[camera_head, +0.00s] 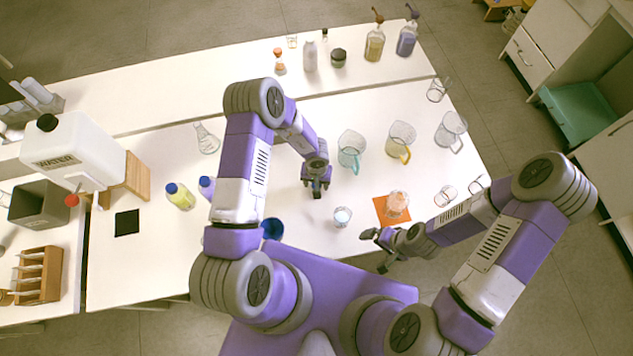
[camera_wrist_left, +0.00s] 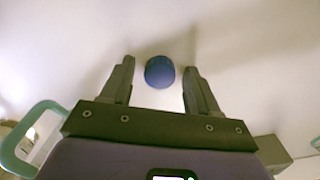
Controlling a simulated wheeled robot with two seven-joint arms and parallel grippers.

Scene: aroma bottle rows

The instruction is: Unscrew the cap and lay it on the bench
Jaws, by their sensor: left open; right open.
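In the left wrist view a dark blue round cap (camera_wrist_left: 160,71) sits between the spread fingers of my left gripper (camera_wrist_left: 159,66), with a gap on each side. A pale surface shows around it; I cannot tell whether it rests on that surface. In the head view my left gripper (camera_head: 317,192) points down over the middle of the bench (camera_head: 290,130) and hides the cap. My right gripper (camera_head: 377,251) is open and empty by the front edge. A yellow bottle (camera_head: 182,197) with a blue cap stands on the left, beside a purple bottle (camera_head: 207,187) partly hidden by my arm.
A teal-handled beaker (camera_head: 351,150) stands just right of my left gripper, a yellow-handled one (camera_head: 400,142) beyond it. A flask (camera_head: 207,140) stands further left.

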